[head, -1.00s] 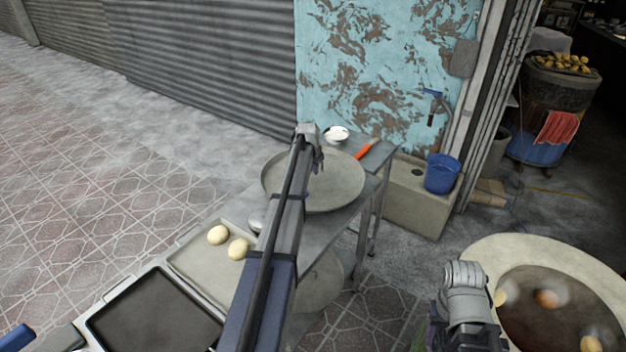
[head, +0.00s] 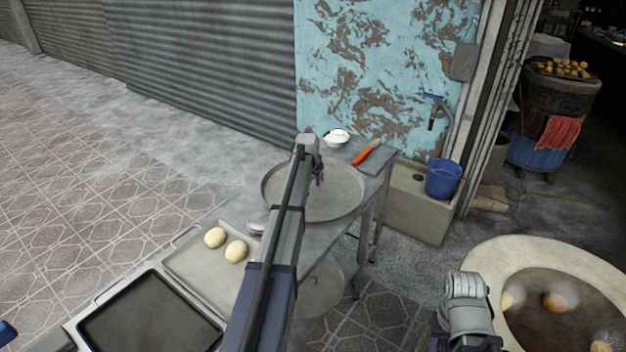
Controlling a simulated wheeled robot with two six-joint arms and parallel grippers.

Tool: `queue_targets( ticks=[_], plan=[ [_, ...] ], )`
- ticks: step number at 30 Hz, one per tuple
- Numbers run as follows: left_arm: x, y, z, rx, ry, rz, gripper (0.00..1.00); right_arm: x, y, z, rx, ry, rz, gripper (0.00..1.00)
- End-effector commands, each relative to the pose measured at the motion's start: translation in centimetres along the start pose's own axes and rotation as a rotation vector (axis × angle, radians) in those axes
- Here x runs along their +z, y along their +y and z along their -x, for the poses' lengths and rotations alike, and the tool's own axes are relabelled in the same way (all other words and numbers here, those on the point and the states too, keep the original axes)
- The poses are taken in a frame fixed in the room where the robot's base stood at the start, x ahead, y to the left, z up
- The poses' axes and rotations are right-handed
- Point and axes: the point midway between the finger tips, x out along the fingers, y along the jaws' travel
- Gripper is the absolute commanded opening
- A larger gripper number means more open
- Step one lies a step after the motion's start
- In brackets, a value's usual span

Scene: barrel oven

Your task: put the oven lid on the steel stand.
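A wide round grey metal disc with a raised rim, which looks like the oven lid (head: 342,200), lies flat on top of the steel stand (head: 312,250). My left gripper (head: 319,178) hangs over the disc, seen from behind and above. Its fingers overlap in this view, so their opening and any contact with the disc cannot be told. A grey joint of my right arm shows at the lower right beside the barrel oven (head: 485,258), but its fingers are not seen. The oven's round mouth is uncovered, with several pale and brown dough pieces inside.
On the stand are a white bowl (head: 336,139), an orange-handled tool (head: 366,153) and a tray (head: 190,262) with two dough balls (head: 236,251). A black tray (head: 150,318) is nearer. A blue bucket (head: 443,180) stands on a concrete basin (head: 405,205). Tiled floor at left is clear.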

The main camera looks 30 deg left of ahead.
Motion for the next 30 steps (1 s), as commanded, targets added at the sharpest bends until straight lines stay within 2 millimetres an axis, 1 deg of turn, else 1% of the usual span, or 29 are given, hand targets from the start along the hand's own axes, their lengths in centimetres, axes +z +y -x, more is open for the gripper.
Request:
queue_targets(
  ticks=[9,14,20,30],
  plan=[
    [0.0,0.0,0.1,0.0,0.0,0.0,0.45,0.0,0.0,0.1,0.0,0.0,0.0,0.5],
    [-0.1,-0.1,0.7,0.0,0.0,0.0,0.45,0.0,0.1,0.7,0.0,0.0,0.0,0.5],
    [-0.2,-0.1,2.8,0.0,0.0,0.0,0.45,0.1,0.2,2.6,0.0,0.0,0.0,0.5],
    [-0.2,-0.1,8.3,0.0,0.0,0.0,0.45,0.5,0.7,7.6,0.0,0.0,0.0,0.5]
  ],
)
